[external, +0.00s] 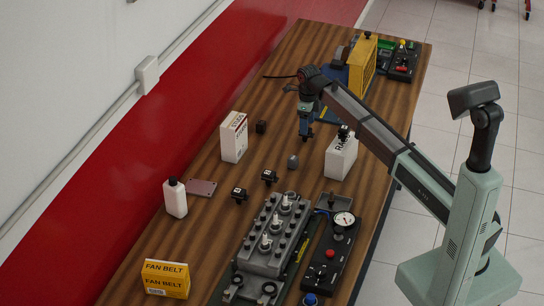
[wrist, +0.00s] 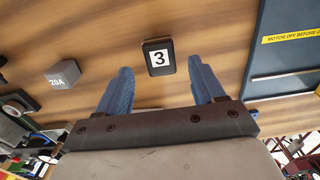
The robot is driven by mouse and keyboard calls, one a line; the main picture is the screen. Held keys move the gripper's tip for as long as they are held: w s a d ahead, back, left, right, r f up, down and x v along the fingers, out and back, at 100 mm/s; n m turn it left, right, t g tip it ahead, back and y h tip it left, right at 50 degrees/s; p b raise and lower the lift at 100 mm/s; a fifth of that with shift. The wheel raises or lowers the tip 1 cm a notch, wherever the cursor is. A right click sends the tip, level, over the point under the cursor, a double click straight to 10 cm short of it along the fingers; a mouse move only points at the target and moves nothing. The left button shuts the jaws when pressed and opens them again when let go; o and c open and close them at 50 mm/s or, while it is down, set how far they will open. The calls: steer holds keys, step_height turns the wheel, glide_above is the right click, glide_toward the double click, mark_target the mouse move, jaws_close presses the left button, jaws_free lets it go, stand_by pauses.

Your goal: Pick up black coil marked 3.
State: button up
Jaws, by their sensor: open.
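The black coil marked 3 (wrist: 159,57) shows in the wrist view on the wooden tabletop, its white label facing the camera. My gripper (wrist: 160,68) is open, with one blue finger on each side of the coil in the picture. I cannot tell whether the fingers are level with it or above it. In the external view my gripper (external: 306,132) points down over the table's middle. The coil's number cannot be read there, and the arm may hide it.
A grey block marked 20A (wrist: 63,74) lies left in the wrist view; a blue panel (wrist: 287,72) lies right. In the external view a white box (external: 341,160) with a black piece on top stands close to my gripper. Another white box (external: 233,138) stands left.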

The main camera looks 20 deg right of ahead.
steer(key=shift+w+f, duration=0.1)
steer(key=shift+f, duration=2.65)
